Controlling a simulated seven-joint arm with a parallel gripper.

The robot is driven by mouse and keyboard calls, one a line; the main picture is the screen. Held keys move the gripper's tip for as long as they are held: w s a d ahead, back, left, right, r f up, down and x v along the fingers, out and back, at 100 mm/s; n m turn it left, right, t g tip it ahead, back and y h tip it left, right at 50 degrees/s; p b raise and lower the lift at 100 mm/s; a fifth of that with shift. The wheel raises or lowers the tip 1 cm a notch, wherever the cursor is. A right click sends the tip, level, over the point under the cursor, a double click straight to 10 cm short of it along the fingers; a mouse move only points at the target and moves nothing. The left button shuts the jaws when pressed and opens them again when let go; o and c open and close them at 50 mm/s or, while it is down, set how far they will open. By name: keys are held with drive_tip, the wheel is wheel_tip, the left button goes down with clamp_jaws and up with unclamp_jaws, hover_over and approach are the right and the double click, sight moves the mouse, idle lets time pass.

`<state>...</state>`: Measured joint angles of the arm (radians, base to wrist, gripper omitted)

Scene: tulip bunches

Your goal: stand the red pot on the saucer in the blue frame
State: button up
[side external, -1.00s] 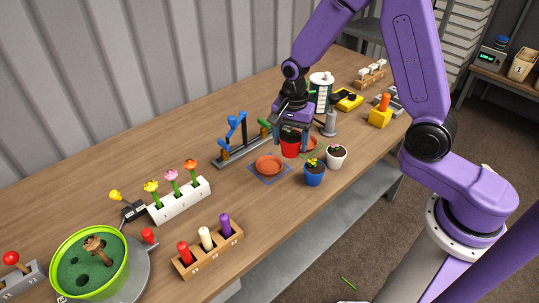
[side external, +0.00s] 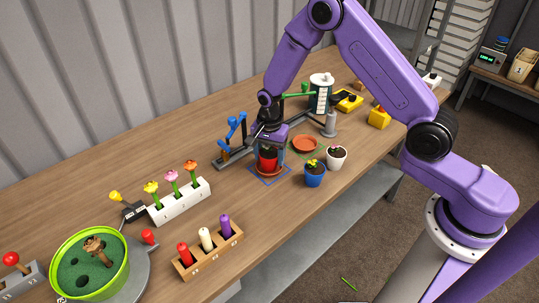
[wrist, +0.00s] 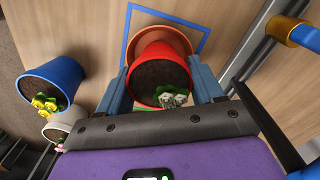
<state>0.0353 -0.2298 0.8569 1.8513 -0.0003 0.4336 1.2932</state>
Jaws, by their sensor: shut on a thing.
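The red pot (side external: 268,160), with dark soil and small white flowers, is upright or nearly so between the fingers of my gripper (side external: 269,151). In the wrist view the red pot (wrist: 160,72) has a finger of my gripper (wrist: 160,86) on each side. The terracotta saucer (side external: 284,173) lies inside the blue frame (side external: 264,182) on the table, and the pot is over it. In the wrist view the saucer (wrist: 160,36) shows past the pot's far rim, within the blue frame (wrist: 207,38). Whether the pot's base touches the saucer is hidden.
A second saucer (side external: 305,144) lies empty in a green frame. A blue pot (side external: 315,175) and a white pot (side external: 337,157) stand close to the right. A grey rail with blue fittings (side external: 235,132) is close on the left. Bare table lies in front.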

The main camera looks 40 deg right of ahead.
drive_tip(key=shift+f, duration=0.3)
drive_tip(key=o, duration=1.1)
